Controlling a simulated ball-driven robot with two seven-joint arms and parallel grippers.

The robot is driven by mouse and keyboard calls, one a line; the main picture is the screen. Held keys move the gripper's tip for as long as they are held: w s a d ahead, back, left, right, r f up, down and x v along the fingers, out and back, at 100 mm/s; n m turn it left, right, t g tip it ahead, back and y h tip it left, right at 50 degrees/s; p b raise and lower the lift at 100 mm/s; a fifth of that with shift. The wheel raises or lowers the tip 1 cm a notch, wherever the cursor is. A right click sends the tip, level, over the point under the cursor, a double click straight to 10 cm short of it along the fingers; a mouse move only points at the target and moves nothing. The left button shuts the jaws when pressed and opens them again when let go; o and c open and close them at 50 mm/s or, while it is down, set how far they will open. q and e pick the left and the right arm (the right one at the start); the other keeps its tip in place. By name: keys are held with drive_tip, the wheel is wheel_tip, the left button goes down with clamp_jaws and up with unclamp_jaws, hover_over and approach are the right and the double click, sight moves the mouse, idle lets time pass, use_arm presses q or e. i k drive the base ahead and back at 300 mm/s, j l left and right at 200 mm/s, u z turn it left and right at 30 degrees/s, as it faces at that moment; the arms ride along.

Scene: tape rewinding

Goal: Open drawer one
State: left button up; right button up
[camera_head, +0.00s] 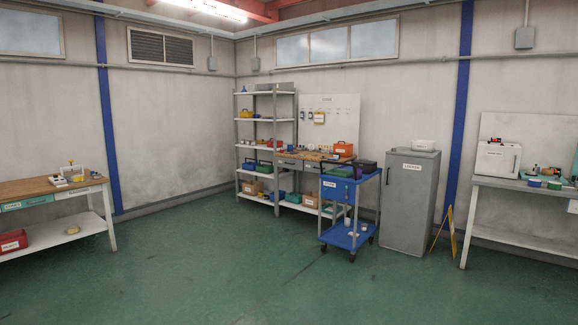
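A wooden-topped workbench (40,187) stands at the left, with a row of drawers under its top. A teal drawer front (28,202) carries a pale label, and a paler drawer front (80,192) is to its right; both look shut. A second workbench (318,156) at the back wall has grey drawer fronts (290,163) that also look shut. The labels are too small to read, so I cannot tell which drawer is drawer one. Neither of my grippers is in view.
A blue wheeled cart (348,240) stands before the back bench. A grey cabinet (408,205), a yellow folding sign (446,232) and a grey table (530,187) are at the right. Shelving (238,140) stands in the corner. The green floor (220,275) in front is clear.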

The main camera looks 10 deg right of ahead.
sight(299, 161)
drive_tip(key=i+l+z, duration=0.1)
drive_tip(key=i, duration=2.55)
drive_tip(key=i+z, duration=0.15)
drive_tip(key=i, duration=3.2)
drive_tip(key=i+j+z, duration=0.1)
drive_tip(key=i, duration=0.6)
drive_tip(key=i+j, duration=0.1)
drive_tip(key=i, duration=0.65)
drive_tip(key=i+j+z, duration=0.1)
drive_tip(key=i, duration=0.6)
